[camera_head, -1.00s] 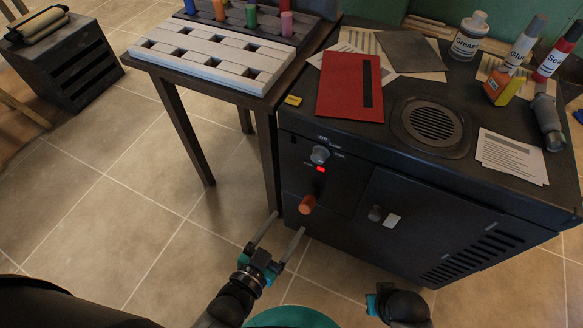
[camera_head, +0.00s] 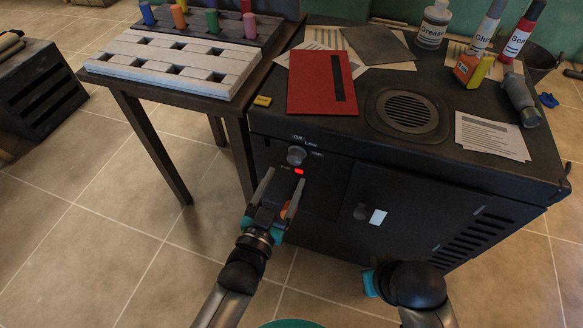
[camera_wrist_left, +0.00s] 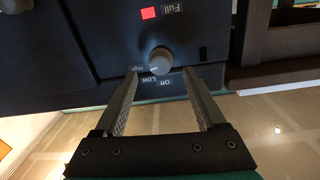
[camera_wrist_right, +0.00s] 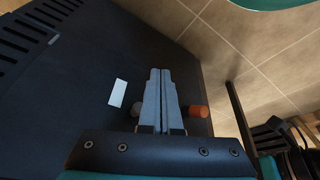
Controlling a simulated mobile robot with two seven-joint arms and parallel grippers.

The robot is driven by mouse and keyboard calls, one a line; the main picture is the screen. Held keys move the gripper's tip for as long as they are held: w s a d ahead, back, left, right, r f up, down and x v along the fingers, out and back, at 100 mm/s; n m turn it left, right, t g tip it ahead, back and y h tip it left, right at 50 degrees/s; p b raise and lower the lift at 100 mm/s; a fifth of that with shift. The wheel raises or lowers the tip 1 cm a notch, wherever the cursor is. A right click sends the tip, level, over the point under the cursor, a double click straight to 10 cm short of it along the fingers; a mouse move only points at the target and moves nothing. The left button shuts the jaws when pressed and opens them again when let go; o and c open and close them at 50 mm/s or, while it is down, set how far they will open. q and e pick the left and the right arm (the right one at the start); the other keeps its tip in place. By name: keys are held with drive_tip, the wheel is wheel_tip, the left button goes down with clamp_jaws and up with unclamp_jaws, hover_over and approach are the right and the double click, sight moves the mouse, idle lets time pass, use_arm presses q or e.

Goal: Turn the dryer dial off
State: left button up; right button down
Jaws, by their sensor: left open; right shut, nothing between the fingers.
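The grey dryer dial (camera_head: 296,155) is on the upper front of the black dryer cabinet (camera_head: 340,205). In the left wrist view the dial (camera_wrist_left: 160,60) has Off, Low and High labels around it. I cannot clearly tell which label its mark points at. My left gripper (camera_head: 283,178) is open just below and in front of the dial. In the left wrist view its fingertips (camera_wrist_left: 161,73) are on either side of the dial, seemingly short of it, with nothing held. My right gripper (camera_wrist_right: 160,72) is shut and empty, low before the cabinet front.
A lit red indicator (camera_head: 299,171) sits just below the dial. An orange knob (camera_wrist_right: 196,111) is lower on the front, partly behind my left gripper in the head view. A wooden table (camera_head: 165,95) with a peg rack stands close at left. Bottles and papers cover the cabinet top.

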sight(293, 162)
use_arm(q)
drive_tip(key=b+x, duration=0.1)
drive_tip(key=x, duration=0.2)
drive_tip(key=shift+w+d+f, duration=0.1)
drive_tip(key=shift+w, duration=0.15)
drive_tip(key=shift+b+x, duration=0.45)
drive_tip(key=shift+x, duration=0.5)
use_arm(e)
drive_tip(key=shift+t, duration=0.4)
drive_tip(key=shift+s+r, duration=0.1)
drive_tip(key=shift+r, duration=2.2)
use_arm(q)
drive_tip(key=shift+c, duration=0.4)
clamp_jaws()
